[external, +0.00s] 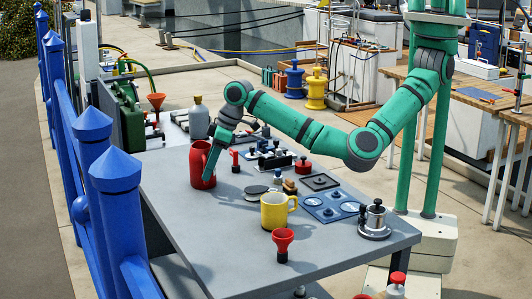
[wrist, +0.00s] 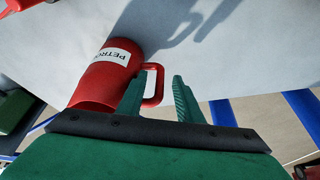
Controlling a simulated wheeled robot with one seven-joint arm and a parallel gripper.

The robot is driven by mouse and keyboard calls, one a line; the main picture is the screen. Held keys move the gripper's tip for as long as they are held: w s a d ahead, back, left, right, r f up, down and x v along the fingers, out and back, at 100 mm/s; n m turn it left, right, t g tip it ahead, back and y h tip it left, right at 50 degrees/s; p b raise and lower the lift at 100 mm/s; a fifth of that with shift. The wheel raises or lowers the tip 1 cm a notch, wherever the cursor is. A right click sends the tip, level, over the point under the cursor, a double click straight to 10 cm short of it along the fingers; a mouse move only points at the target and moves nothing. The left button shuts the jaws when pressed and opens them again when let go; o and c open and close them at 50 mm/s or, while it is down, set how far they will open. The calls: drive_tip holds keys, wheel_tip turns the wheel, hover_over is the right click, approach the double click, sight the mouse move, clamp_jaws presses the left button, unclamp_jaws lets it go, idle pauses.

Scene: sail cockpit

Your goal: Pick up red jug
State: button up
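The red jug (external: 198,168) stands upright at the left side of the grey table (external: 330,250). In the wrist view the red jug (wrist: 104,72) shows a white label reading "PETRO", cut off at its edge, and a red handle on its right. My gripper (wrist: 160,78) is open, its green fingers pointing at the handle. One finger is by the jug's body and the other beyond the handle's outer side, so the handle shows between them. I cannot tell if they touch it. In the external view my gripper (external: 211,175) is at the jug's right side, partly covering it.
A yellow mug (external: 276,211) and a red funnel-topped item (external: 283,243) stand nearer the table's front. Blue fence posts (external: 118,190) rise beside the table's left edge.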

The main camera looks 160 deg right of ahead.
drive_tip(key=shift+f, duration=0.15)
clamp_jaws()
drive_tip(key=shift+r, duration=0.2)
drive_tip(key=shift+d+r, duration=0.1)
drive_tip(key=shift+r, duration=1.3)
drive_tip(key=s+a+r, duration=0.7)
drive_tip(key=a+r, duration=0.2)
drive_tip(key=a, duration=0.2)
drive_tip(key=shift+s+a+r, duration=0.3)
drive_tip(key=shift+r, duration=0.1)
idle(0.9)
